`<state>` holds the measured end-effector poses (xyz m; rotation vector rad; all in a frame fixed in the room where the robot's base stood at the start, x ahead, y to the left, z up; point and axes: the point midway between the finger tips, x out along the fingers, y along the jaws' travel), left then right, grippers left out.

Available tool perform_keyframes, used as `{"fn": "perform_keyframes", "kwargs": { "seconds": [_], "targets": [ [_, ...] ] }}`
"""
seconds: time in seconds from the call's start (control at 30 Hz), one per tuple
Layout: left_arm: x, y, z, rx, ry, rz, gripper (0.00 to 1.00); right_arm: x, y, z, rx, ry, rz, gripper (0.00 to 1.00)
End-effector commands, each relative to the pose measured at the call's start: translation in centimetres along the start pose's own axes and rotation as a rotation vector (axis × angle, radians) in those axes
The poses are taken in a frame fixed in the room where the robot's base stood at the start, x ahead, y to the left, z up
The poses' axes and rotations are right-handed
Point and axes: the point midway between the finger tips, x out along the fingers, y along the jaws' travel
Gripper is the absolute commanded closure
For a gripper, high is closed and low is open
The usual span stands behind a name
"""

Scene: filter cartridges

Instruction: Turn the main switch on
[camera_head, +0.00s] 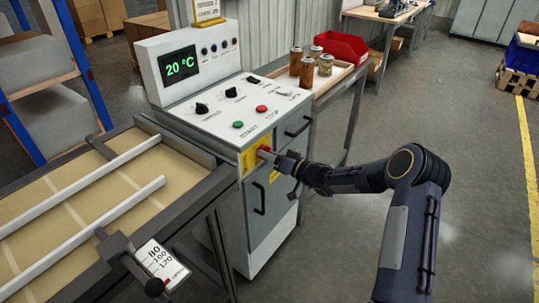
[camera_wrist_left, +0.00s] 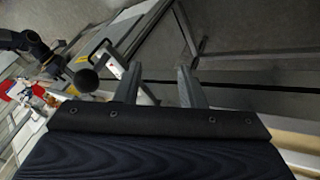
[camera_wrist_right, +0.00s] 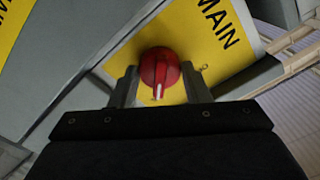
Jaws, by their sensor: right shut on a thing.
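The main switch is a red rotary knob (camera_wrist_right: 160,68) on a yellow plate (camera_wrist_right: 197,40) lettered MAIN. In the right wrist view its white pointer mark points down toward the gripper's base. In the head view the red knob (camera_head: 264,150) sits on the side of the white control cabinet (camera_head: 205,125). My right gripper (camera_head: 279,157) reaches it from the right, its fingers on either side of the knob and shut on it. My left gripper (camera_wrist_left: 158,70) shows only in the left wrist view, with its fingers apart and nothing between them.
The cabinet's display (camera_head: 180,64) reads 20 °C. Its top has black knobs, a green button (camera_head: 238,125) and a red button (camera_head: 262,109). A table with jars and a red bin (camera_head: 341,46) stands behind. A framed bed (camera_head: 90,200) lies at left.

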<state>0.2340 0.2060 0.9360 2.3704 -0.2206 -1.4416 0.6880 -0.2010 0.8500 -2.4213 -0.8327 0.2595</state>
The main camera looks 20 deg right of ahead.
Motion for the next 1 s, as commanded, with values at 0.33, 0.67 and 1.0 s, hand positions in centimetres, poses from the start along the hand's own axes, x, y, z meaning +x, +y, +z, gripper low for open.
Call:
{"fn": "perform_keyframes", "kwargs": {
  "seconds": [0.33, 0.67, 1.0],
  "targets": [
    [0.0, 0.0, 0.0, 0.0, 0.0, 0.0, 0.64, -0.1, 0.1, 0.1, 0.006, 0.0, 0.002, 0.53],
    [0.0, 0.0, 0.0, 0.0, 0.0, 0.0, 0.64, 0.0, 0.0, 0.0, 0.003, 0.0, 0.001, 0.35],
    [0.3, -0.1, 0.1, 0.0, 0.0, 0.0, 0.64, -3.3, 0.1, 0.0, 0.002, 0.0, 0.003, 0.35]
  ]
}}
